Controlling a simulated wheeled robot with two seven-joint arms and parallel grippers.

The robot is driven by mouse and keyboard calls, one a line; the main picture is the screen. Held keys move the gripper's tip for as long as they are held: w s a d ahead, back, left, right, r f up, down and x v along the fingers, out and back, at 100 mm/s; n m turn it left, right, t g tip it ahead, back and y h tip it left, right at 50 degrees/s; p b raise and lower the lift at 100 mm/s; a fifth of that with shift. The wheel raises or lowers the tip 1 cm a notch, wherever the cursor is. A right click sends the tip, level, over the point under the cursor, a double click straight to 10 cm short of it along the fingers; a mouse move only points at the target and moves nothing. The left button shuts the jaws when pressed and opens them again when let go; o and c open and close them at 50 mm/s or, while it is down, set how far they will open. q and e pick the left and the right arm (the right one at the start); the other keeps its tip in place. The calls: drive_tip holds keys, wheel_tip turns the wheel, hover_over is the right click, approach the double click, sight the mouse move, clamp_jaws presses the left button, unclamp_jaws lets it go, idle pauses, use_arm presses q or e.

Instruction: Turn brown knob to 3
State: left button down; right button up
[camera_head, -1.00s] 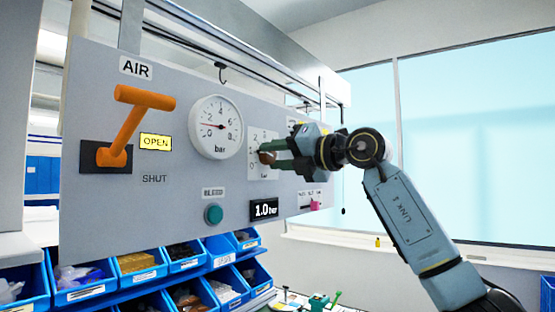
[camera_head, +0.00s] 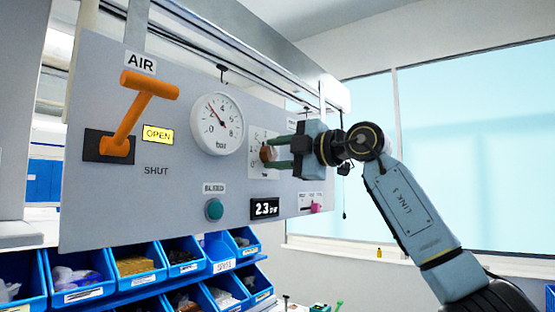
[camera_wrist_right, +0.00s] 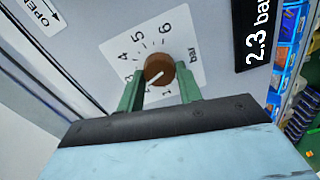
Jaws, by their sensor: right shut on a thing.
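The brown knob (camera_head: 266,153) sits on a white scale plate on the grey panel. My right gripper (camera_head: 272,154) is shut on it, with the green fingers on either side. In the right wrist view the knob (camera_wrist_right: 159,69) is between the fingertips (camera_wrist_right: 160,80). Its white mark points to the lower left, between the 1 and the 3; the 2 is not clearly visible. The scale plate (camera_wrist_right: 185,40) shows numbers up to 6. The digital display (camera_head: 265,208) reads 2.3 bar. The left gripper is not in view.
A round gauge (camera_head: 217,123) is left of the knob. An orange lever (camera_head: 130,115) stands further left by the OPEN label. Blue bins (camera_head: 135,262) hang below the panel.

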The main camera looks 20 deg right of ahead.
drive_tip(key=shift+r+m+b, duration=0.1)
drive_tip(key=shift+m+b, duration=0.5)
drive_tip(key=shift+m, duration=1.3)
drive_tip(key=o, duration=1)
drive_tip(key=b+v, duration=0.5)
drive_tip(key=v, duration=0.8)
drive_tip(key=shift+d, duration=0.15)
drive_tip(key=shift+s, duration=0.1)
